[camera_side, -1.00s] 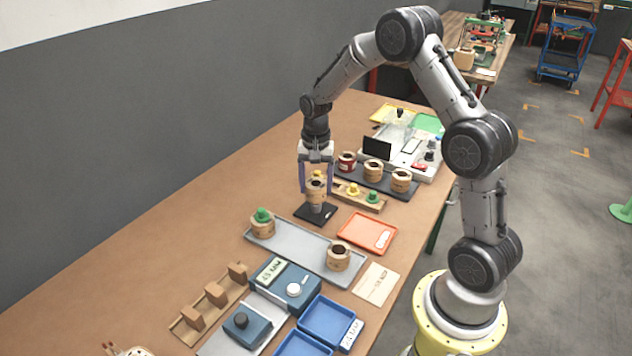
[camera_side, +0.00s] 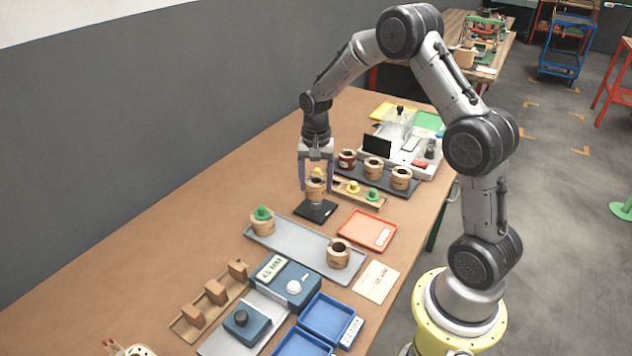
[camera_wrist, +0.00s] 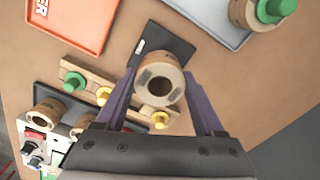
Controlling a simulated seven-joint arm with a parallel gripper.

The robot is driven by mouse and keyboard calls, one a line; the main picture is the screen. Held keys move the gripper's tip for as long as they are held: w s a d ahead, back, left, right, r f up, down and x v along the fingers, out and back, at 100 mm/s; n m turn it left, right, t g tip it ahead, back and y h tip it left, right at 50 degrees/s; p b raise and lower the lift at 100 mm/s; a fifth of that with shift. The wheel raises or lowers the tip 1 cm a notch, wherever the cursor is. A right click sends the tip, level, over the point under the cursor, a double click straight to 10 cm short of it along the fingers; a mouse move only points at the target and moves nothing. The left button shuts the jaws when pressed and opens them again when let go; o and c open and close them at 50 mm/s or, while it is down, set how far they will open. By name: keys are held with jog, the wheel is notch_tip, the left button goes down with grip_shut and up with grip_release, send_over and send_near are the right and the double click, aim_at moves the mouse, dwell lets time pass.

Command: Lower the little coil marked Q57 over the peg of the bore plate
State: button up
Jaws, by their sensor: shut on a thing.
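My gripper (camera_side: 316,186) is shut on a small tan coil (camera_side: 315,189), its two fingers on either side. The wrist view shows the same coil (camera_wrist: 160,72) between the fingers, with a dark round opening and two grey patches on its rim. The black bore plate (camera_side: 324,214) lies on the table directly below the coil; it also shows in the wrist view (camera_wrist: 172,45). The peg is not clear in either view now, so I cannot tell whether the coil is around it or above it. No Q57 mark is legible.
A wooden strip with yellow and green knobs (camera_side: 372,195) lies close to the plate. A dark tray (camera_side: 388,184) with several coils is behind it. A grey tray (camera_side: 290,245) with two coils and an orange tray (camera_side: 368,231) are in front. Bare table lies left.

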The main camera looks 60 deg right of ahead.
jog(key=shift+f, duration=0.15)
jog(key=shift+f, duration=0.8)
jog(key=o, duration=1.5)
jog(key=shift+r, duration=0.1)
notch_tip(320, 180, up, 9)
jog(key=shift+a, duration=0.1)
dwell(0.4)
